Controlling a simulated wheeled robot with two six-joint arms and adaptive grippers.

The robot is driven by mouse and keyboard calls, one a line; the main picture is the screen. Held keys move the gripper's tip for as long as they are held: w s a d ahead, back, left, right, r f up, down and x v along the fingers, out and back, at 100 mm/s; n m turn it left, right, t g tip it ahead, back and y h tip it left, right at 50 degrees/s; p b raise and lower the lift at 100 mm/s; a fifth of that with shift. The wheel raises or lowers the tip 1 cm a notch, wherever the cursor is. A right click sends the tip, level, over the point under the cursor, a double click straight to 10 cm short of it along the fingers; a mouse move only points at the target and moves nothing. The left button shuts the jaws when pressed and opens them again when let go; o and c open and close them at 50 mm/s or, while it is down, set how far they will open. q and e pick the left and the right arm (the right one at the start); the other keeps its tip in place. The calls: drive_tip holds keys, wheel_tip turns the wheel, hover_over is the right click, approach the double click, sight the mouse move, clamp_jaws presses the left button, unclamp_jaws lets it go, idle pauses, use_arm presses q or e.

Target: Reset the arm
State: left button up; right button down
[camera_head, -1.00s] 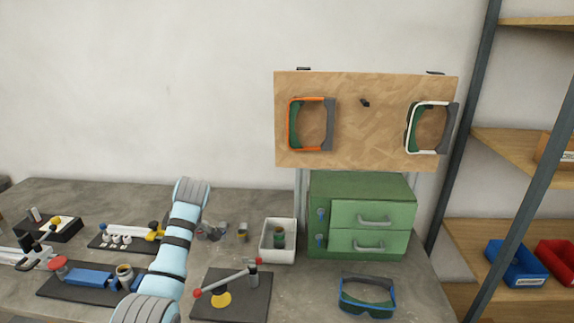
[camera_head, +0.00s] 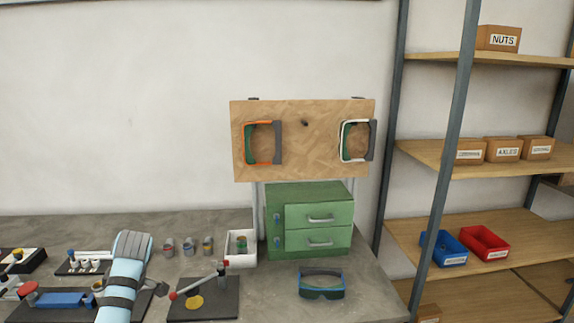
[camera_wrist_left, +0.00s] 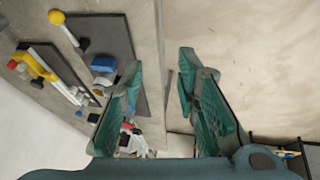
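My left gripper (camera_wrist_left: 158,72) shows in the left wrist view with its two green-padded fingers apart and nothing between them. It is over or beside the edge of a grey surface (camera_wrist_left: 148,40) carrying dark plates. In the head view a light-blue link of my arm (camera_head: 124,282) rises from the bottom left, over the jigs on the table. No gripper shows in the head view, and my right gripper is in no view.
The table (camera_head: 260,300) holds a jig with a red-knobbed lever (camera_head: 205,300), a white bin (camera_head: 240,248), a green drawer cabinet (camera_head: 310,215) and blue-framed goggles (camera_head: 321,284). A wooden board (camera_head: 303,130) carries two more goggles. A shelf rack (camera_head: 470,145) stands at right.

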use_arm(q)
drive_tip(key=s+d+f+m+h, duration=0.15)
drive_tip(key=s+f+m, duration=0.3)
drive_tip(key=f, duration=0.75)
drive_tip(key=s+d+f+m, duration=0.25)
drive_tip(key=s+f, duration=0.35)
drive_tip(key=f, duration=0.5)
drive_tip(key=s+d+f+m, duration=0.2)
drive_tip(key=s+f+m, duration=0.3)
drive_tip(key=f, duration=0.7)
drive_tip(key=s+d+f+m, duration=0.1)
drive_tip(key=s+f, duration=0.3)
drive_tip(key=s, duration=0.7)
drive_tip(key=s+d+f+m+h, duration=0.1)
drive_tip(key=s+f+m, duration=0.3)
drive_tip(key=s, duration=0.7)
drive_tip(key=s+d+f+m+h, duration=0.1)
drive_tip(key=s+f, duration=0.4)
drive_tip(key=s, duration=0.6)
drive_tip(key=shift+d+m+g, duration=0.3)
drive_tip(key=shift+d+m, duration=0.4)
drive_tip(key=shift+d, duration=0.2)
